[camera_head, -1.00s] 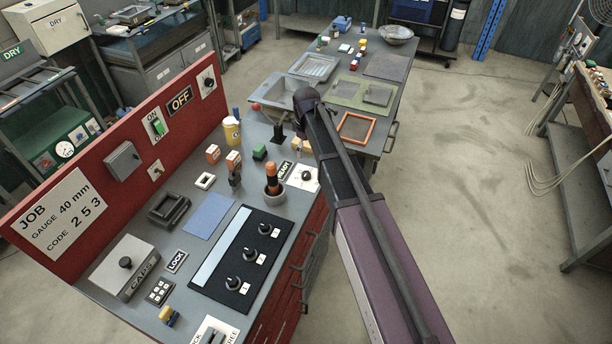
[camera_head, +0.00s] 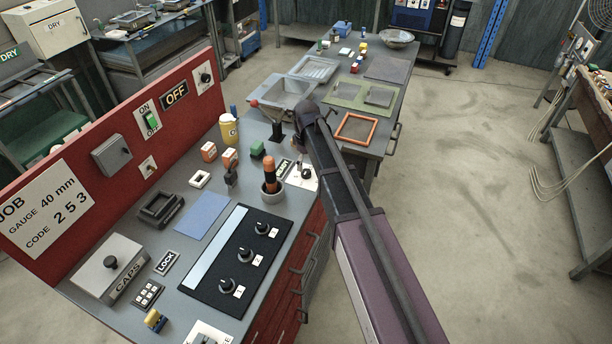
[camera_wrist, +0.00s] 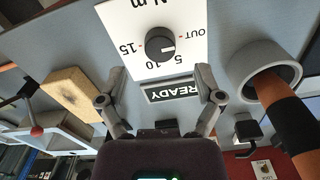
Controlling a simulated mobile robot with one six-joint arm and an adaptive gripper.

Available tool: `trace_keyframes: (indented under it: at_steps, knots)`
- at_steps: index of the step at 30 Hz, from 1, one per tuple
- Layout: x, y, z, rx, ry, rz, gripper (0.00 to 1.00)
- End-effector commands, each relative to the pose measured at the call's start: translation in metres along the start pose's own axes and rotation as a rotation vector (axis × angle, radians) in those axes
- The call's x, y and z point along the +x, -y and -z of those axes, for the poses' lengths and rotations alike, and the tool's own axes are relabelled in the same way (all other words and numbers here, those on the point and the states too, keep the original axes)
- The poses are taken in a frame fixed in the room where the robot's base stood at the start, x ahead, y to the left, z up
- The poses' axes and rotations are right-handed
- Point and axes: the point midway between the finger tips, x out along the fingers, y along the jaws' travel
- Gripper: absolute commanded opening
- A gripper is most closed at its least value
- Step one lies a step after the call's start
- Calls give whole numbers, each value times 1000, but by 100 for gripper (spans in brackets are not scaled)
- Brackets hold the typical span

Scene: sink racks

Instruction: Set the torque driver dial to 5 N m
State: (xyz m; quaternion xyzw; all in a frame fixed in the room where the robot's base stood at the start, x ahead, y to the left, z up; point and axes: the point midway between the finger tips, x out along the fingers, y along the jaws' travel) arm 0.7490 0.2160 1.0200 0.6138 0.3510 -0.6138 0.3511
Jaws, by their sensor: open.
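The torque dial is a black round knob (camera_wrist: 160,45) on a white plate (camera_wrist: 131,18), upside down in the wrist view. The plate reads N m, OUT, 5, 10 and 15. The knob's pale pointer line faces right, between OUT and 5. In the head view the dial plate (camera_head: 299,183) sits beside my arm at the bench edge. An orange-and-black handle (camera_head: 269,168) stands in a grey cup (camera_head: 272,193) beside it.
The cup (camera_wrist: 262,65) is close on the right, and a wooden block (camera_wrist: 76,93) on the left. A black panel with several knobs (camera_head: 225,292) lies further along the bench.

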Motion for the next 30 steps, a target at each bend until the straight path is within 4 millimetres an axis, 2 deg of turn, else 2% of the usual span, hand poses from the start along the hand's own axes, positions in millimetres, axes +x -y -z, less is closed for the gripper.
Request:
trace_keyframes:
  at_steps: [3,15,30]
  knots:
    - [14,0,0,0,0,0,85]
    - [38,0,0,0,0,0,85]
    - [42,0,0,0,0,0,85]
